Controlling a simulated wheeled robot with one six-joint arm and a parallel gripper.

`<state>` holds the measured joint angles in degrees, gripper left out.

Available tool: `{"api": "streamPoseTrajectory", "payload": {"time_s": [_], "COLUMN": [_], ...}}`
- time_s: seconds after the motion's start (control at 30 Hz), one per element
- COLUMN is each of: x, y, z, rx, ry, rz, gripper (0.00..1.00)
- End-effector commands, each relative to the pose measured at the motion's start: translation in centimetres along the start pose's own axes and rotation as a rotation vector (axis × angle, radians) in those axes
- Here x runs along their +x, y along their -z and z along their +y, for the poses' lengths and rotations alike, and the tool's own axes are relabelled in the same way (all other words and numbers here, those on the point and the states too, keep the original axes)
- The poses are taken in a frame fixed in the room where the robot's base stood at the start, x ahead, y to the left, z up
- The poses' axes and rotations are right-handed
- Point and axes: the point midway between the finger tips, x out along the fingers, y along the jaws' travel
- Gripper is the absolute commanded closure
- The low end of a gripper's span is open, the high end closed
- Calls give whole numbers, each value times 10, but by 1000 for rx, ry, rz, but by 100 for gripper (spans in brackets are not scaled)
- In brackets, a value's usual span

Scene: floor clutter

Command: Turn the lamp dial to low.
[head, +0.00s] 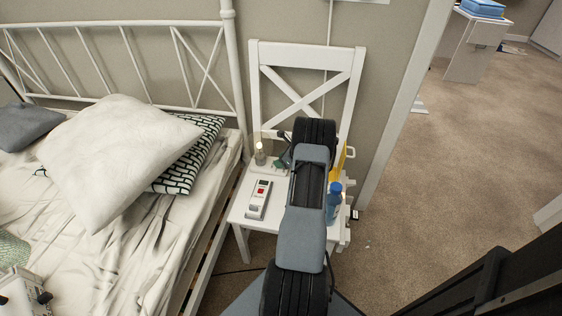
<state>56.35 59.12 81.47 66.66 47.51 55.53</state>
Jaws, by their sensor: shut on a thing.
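My arm reaches down over the seat of a white chair (237,215) and covers much of it. My gripper (283,156) shows only as a small dark part at the left of my wrist, over the back of the seat. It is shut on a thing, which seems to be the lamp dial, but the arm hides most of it. I cannot make out the dial's mark or setting. A lamp cannot be told for sure in this view.
On the seat are a pale device with a red patch (258,199), a small bottle-like thing (260,155) and a blue bottle (334,203) right of my arm. A yellow thing (341,158) is partly hidden. A bed (120,260) stands left; carpet (450,150) is open at right.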

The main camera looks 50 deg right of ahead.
Motion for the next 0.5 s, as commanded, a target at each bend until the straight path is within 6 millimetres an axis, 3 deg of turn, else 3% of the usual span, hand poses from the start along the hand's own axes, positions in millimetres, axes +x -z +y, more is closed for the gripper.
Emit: {"api": "streamPoseTrajectory", "payload": {"time_s": [0.07,0.1,0.37,0.5], "x": [0,0,0,0], "y": [0,0,0,0], "z": [1,1,0,0], "rx": [0,0,1,1], "ry": [-2,-2,0,0], "rz": [-1,-1,-1,0], "gripper": [85,61,36,36]}}
